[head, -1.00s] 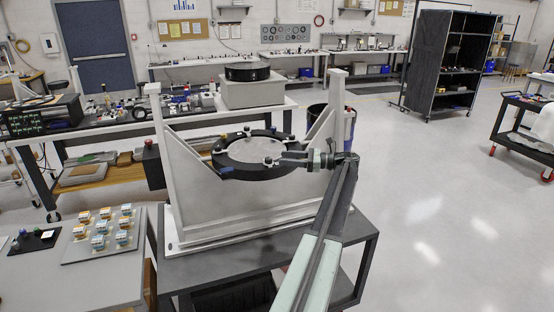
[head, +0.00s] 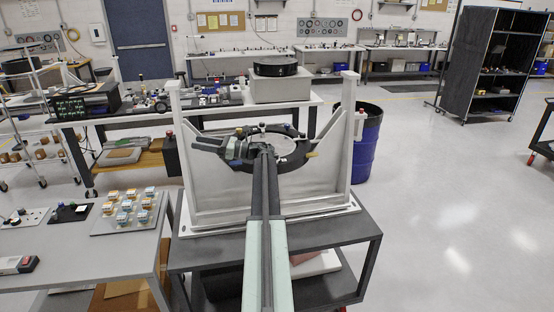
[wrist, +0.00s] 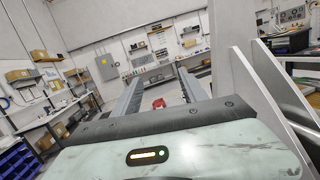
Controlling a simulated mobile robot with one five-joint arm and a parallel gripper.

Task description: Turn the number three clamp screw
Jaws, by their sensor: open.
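The mirror fixture stands on a dark cart, with a pale round mirror (head: 278,144) in a black ring (head: 292,160) between two grey uprights. Small knobs sit around the ring, including a yellow one (head: 313,154) at the right and a dark one (head: 240,131) at the back left. I cannot read numbers, so I cannot tell which is the number three clamp screw. My gripper (head: 200,143) lies over the ring's left side, pointing left, and hides part of it. In the wrist view its two fingers (wrist: 162,95) are apart, with no screw visible between them.
The left upright (head: 178,125) is close to my fingertips; a grey fixture wall (wrist: 233,60) fills the wrist view's right. A red button (head: 169,135) on a black box is just beyond. A side table (head: 70,240) stands left, a blue bin (head: 368,145) behind right.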

